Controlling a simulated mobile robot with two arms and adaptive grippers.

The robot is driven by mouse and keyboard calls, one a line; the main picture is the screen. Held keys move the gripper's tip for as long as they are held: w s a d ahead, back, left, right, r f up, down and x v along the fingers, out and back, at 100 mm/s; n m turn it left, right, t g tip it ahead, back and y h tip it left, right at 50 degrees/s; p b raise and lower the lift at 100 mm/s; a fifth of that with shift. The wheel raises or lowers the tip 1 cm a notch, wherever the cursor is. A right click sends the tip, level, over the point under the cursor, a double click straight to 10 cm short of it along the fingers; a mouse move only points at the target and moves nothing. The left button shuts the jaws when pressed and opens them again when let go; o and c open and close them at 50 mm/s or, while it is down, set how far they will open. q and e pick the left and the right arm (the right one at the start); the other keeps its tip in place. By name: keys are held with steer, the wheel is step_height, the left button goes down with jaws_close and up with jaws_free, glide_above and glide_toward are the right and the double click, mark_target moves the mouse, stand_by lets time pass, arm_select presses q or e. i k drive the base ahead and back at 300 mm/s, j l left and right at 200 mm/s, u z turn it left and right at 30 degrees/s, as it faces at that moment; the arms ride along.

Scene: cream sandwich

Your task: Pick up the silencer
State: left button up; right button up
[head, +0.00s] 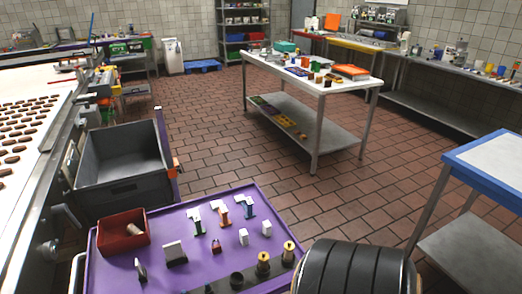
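A purple-topped cart (190,262) stands at the bottom centre with several small parts on it. Two small brass-and-black cylindrical parts (288,253) stand upright near its front right; they look most like a silencer, but I cannot tell for sure. A red bin (123,232) at the cart's left holds a small light cylindrical piece (134,229).
White-topped parts (197,221) with coloured lower bodies and small white blocks (266,228) stand on the cart. A grey crate (122,158) is behind it. A conveyor (40,120) runs at left; a white table (300,72) stands further back. Tiled floor between is clear.

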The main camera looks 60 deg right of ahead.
mark_target(289, 246)
steer(key=z, duration=2.2)
